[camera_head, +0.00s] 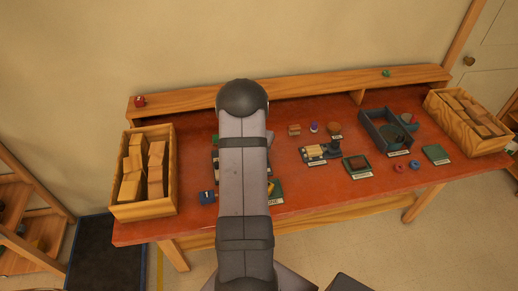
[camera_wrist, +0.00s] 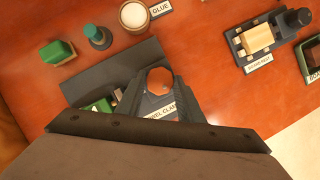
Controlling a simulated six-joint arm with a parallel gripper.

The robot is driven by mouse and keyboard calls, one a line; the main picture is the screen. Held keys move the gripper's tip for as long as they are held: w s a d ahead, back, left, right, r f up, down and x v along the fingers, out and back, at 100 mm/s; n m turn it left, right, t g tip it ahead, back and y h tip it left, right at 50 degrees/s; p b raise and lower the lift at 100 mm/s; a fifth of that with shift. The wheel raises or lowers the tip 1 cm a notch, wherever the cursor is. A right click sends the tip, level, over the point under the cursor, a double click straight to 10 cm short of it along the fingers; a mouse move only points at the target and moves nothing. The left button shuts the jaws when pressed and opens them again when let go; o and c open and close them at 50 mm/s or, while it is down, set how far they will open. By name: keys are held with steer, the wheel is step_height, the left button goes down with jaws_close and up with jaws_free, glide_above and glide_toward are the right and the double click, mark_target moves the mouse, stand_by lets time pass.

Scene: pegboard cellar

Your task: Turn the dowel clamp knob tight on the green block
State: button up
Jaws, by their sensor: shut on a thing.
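In the wrist view, my gripper (camera_wrist: 160,88) is shut on the orange-red round knob (camera_wrist: 159,79) of the dowel clamp, one finger on either side. The clamp's grey base and its partly covered label (camera_wrist: 161,110) show just below and between the fingers. A green block (camera_wrist: 101,105) sits at the clamp, left of the left finger, and is partly hidden by my gripper. How firmly the clamp presses on it cannot be seen. In the head view, my arm hides the clamp and my gripper.
The board rest (camera_wrist: 258,40) is to the right. Wooden bins (camera_head: 122,190) stand at both table ends.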

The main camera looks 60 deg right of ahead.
steer(key=shift+w, duration=0.1)
steer(key=m+g+b, duration=0.1)
steer(key=m+b, duration=0.1)
steer(key=m, duration=0.1)
steer(key=shift+w+f+m, duration=0.1)
steer(key=shift+w+m, duration=0.05)
steer(key=shift+m, duration=0.25)
steer(key=m+g, duration=0.2)
steer(key=m, duration=0.2)
steer(key=shift+w+d+m+b, duration=0.1)
steer(key=shift+m+b, duration=0.2)
steer(key=shift+b, duration=0.1)
steer(key=m+y, duration=0.1)
steer(key=m, duration=0.1)
steer(key=m+g, duration=0.1)
steer(key=m, duration=0.1)
steer(key=shift+w+d+y, duration=0.1)
steer(key=shift+y, duration=0.3)
steer(key=shift+d+m+g+y+b, duration=0.1)
steer(key=shift+m+g+y+b, duration=0.4)
steer(key=shift+m, duration=1.6)
steer(key=o, duration=1.1)
steer(key=shift+c, duration=0.2)
